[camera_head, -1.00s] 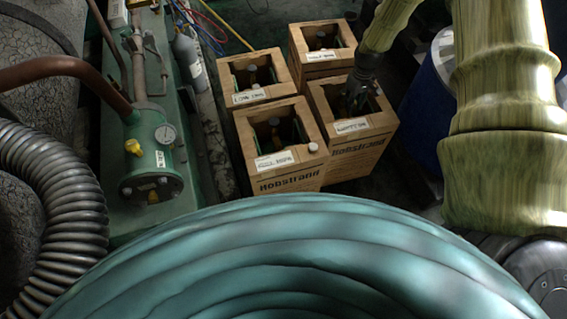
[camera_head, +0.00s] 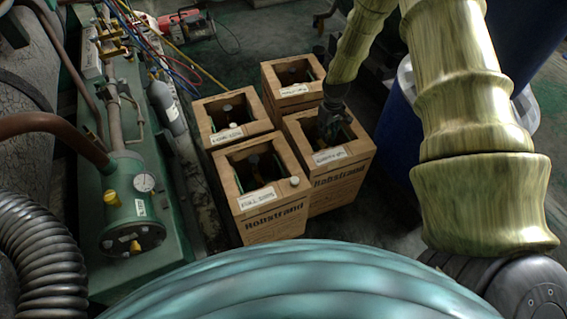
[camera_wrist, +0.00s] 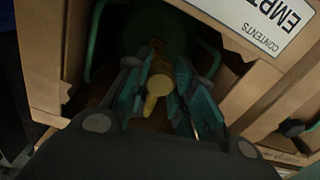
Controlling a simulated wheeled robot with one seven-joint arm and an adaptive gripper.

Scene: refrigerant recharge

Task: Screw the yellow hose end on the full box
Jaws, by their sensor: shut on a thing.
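In the wrist view, a yellow fitting (camera_wrist: 156,88), which looks like the yellow hose end, sits between the fingers of my gripper (camera_wrist: 160,92). My gripper is shut on it, inside the opening of a cardboard box (camera_wrist: 262,100) whose label begins "EMPT". What the fitting joins below is too dark to tell. In the head view, my gripper (camera_head: 333,122) reaches down into the front right box (camera_head: 340,185).
Two more open boxes stand behind, at the back left (camera_head: 205,125) and back right (camera_head: 290,96). A green machine with a gauge (camera_head: 144,182) and coloured hoses (camera_head: 178,62) is on the left. A blue barrel (camera_head: 398,135) stands right of the boxes.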

